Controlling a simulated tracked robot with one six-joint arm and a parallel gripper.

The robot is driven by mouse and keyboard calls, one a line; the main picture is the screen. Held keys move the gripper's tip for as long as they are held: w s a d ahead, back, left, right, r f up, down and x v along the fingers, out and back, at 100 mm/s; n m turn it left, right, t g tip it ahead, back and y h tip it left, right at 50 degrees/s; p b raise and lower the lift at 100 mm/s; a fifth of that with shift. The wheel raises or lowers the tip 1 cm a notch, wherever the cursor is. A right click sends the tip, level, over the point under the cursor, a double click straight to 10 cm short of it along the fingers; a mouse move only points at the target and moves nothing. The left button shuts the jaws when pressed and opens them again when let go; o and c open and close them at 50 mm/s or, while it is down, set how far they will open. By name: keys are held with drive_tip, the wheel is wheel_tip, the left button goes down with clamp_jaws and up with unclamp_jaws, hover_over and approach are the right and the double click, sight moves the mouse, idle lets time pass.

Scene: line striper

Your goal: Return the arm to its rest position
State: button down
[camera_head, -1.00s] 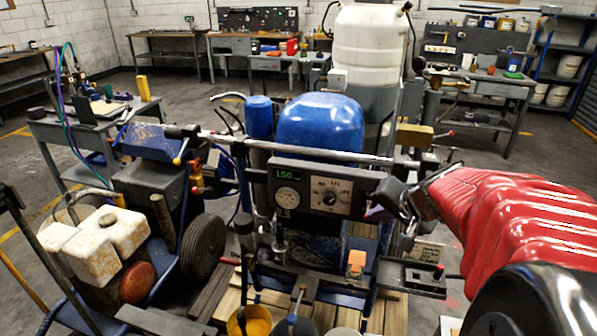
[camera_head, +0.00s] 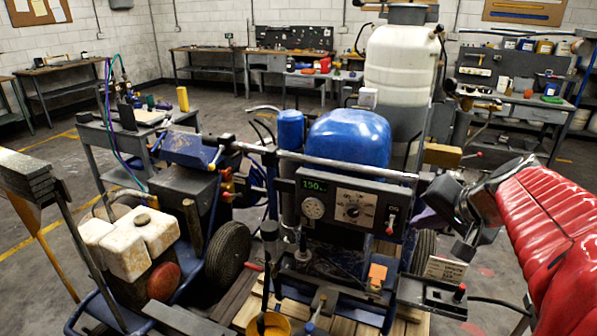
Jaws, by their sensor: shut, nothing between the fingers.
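My arm, in a ribbed red cover, reaches in from the right edge in the head view. My gripper (camera_head: 436,207) is at its end, dark grey and shut, with nothing seen between its fingers. It points left, close to the right end of the striper's control panel (camera_head: 352,208), which has a green display, a round gauge and a dial. I cannot tell whether it touches the panel. The line striper (camera_head: 348,140) stands in the middle with a blue rounded cover. A small purple patch shows by the fingertips.
A metal handlebar (camera_head: 330,168) crosses above the panel. A black bracket with a red knob (camera_head: 460,292) lies below my gripper. A white tank (camera_head: 402,62) stands behind. A white engine tank (camera_head: 130,235) and a wheel (camera_head: 228,255) are at left. Open floor lies at right.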

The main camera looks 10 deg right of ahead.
drive_tip(key=shift+s+r, duration=0.4)
drive_tip(key=shift+a, duration=0.1)
drive_tip(key=s+a+f+n+g, duration=0.1)
drive_tip(key=s+a+f+n, duration=0.1)
drive_tip(key=a, duration=0.5)
drive_tip(key=s+a+f+n+g, duration=0.1)
drive_tip(key=s+a+f+n, duration=0.2)
drive_tip(key=s+a+n, duration=0.2)
drive_tip(key=s+a+f+n+g, duration=0.1)
drive_tip(key=s+a+f+n, duration=0.2)
drive_tip(key=a, duration=0.7)
drive_tip(key=shift+s, duration=0.7)
drive_tip(key=shift+a, duration=0.1)
drive_tip(key=c, duration=2.4)
unclamp_jaws()
drive_tip(key=shift+c, duration=0.2)
